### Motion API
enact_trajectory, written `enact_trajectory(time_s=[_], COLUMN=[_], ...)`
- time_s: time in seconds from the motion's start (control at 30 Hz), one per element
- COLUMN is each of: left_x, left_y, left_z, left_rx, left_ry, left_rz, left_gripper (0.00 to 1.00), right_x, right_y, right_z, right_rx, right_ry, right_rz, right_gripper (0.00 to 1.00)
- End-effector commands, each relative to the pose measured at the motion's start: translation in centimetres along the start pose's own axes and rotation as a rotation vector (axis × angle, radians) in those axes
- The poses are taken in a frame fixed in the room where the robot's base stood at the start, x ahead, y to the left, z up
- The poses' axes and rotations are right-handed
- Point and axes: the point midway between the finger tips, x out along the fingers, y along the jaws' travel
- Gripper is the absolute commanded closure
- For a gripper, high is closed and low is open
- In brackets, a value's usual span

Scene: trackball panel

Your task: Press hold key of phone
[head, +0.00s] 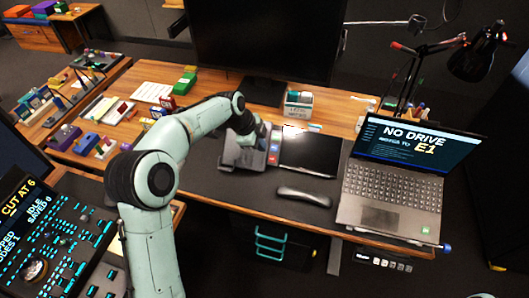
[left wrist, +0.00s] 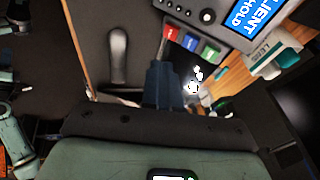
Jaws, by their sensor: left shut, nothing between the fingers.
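The phone's screen (left wrist: 250,18) shows in the left wrist view at the top right, lit blue, with the word HOLD readable. Beside it are a red key (left wrist: 173,33), a blue key (left wrist: 190,43) and a green key (left wrist: 211,52); their labels are too small to read. In the head view the coloured strip (head: 273,148) shows beside my left gripper (head: 246,158), which hides much of the phone. In the left wrist view my left gripper (left wrist: 162,68) is shut and empty, just below the coloured keys. I cannot tell whether it touches anything.
A grey handset-like piece (head: 303,195) lies on the dark mat. A black glossy panel (head: 308,151) lies behind it. An open laptop (head: 400,180) stands at right and a large monitor (head: 265,40) behind. A box (head: 298,103) stands near the monitor.

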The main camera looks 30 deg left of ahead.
Motion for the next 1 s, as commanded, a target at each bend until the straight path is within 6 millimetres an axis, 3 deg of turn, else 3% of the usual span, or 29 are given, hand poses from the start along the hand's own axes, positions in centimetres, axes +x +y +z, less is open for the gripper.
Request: enact_trajectory(time_s=[0.23,1.0], left_x=[-2.0,-2.0], left_y=[0.0,-0.1], left_z=[0.0,0.0], left_rx=[0.000,0.000], left_ry=[0.000,0.000], left_rz=[-0.001,-0.001], left_gripper=[1.00,1.00], right_x=[0.0,0.0], right_y=[0.0,0.0], right_z=[0.1,0.1], right_rx=[0.000,0.000], right_ry=[-0.001,-0.001], right_rz=[0.000,0.000], right_gripper=[1.00,1.00])
